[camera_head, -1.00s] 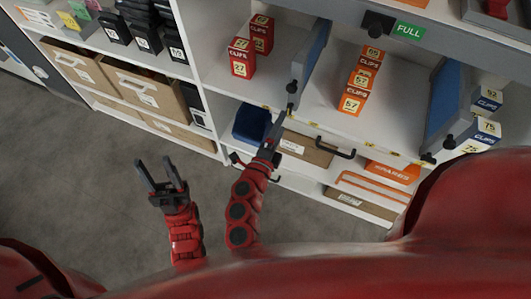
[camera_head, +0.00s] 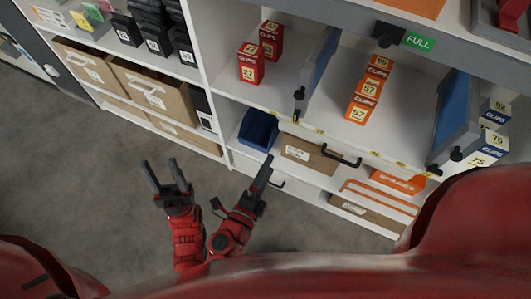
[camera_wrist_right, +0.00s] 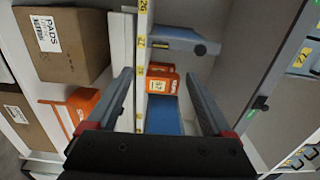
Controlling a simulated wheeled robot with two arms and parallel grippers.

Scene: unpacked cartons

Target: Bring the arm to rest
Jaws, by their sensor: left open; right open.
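My left gripper (camera_head: 164,176) is open and empty in the head view, with its two dark fingers apart over the grey floor. My right gripper (camera_head: 256,184) is in front of the shelf unit, apart from it, its arm folded low near my red body. In the right wrist view the right gripper (camera_wrist_right: 159,77) is open, with nothing between its fingers. An orange box (camera_wrist_right: 160,80) and a blue bin (camera_wrist_right: 163,115) show beyond the fingers there.
The white shelf holds red clip boxes (camera_head: 250,64), orange clip boxes (camera_head: 362,98) and blue dividers (camera_head: 316,66). A blue bin (camera_head: 258,129) and a carton (camera_head: 308,155) sit lower. Cartons (camera_head: 150,92) fill the left shelves. Grey floor (camera_head: 90,190) is open at left.

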